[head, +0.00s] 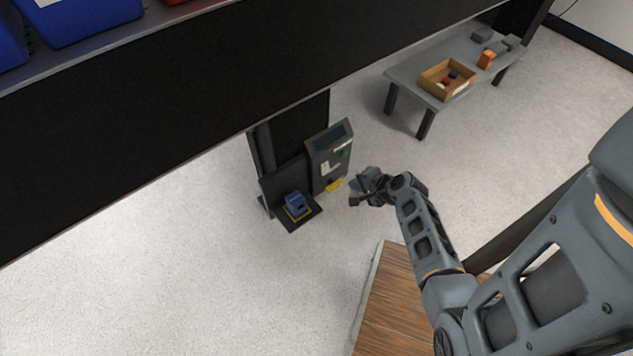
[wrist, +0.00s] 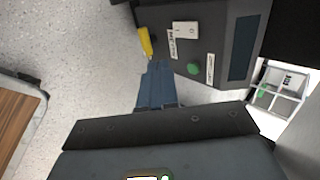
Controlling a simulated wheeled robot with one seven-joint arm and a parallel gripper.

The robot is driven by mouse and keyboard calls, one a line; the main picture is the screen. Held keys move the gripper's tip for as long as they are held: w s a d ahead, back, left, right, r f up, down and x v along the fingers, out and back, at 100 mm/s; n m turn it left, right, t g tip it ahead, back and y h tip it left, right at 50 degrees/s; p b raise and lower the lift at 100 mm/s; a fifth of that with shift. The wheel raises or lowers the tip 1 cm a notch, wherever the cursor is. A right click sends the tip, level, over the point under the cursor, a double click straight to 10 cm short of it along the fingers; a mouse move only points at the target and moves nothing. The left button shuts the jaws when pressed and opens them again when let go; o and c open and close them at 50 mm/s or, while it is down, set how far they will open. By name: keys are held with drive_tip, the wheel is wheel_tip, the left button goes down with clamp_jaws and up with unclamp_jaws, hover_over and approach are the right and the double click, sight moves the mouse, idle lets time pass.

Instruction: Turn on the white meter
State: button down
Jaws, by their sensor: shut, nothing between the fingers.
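A dark grey meter box (head: 328,160) with a dark screen stands against a black post below the long bench. No clearly white meter shows. In the wrist view the box (wrist: 225,75) carries a white rocker switch (wrist: 185,30), a round green button (wrist: 193,69), small white labels and a dark screen (wrist: 243,47). A yellow part (wrist: 145,42) sits at its lower edge. My gripper (head: 359,190) is just right of the box in the head view. Its closed, empty fingers (wrist: 156,68) appear beside the box's edge, near the yellow part; contact cannot be told.
A blue device (head: 297,203) sits on a black bracket (head: 306,219) left of the box. A low grey table (head: 408,73) at the back holds a wooden tray (head: 433,88) and an orange block (head: 486,60). A wooden surface (head: 395,300) lies in front. Pale floor is open between.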

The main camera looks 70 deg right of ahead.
sight(325, 168)
drive_tip(key=shift+a, duration=0.1)
idle(0.3)
drive_tip(key=w+d+r+b+x, duration=0.1)
drive_tip(key=b+x, duration=0.3)
drive_tip(key=x, duration=0.9)
drive_tip(key=shift+w+r+b, duration=0.2)
drive_tip(key=shift+r+b, duration=0.05)
drive_tip(key=shift+b, duration=0.15)
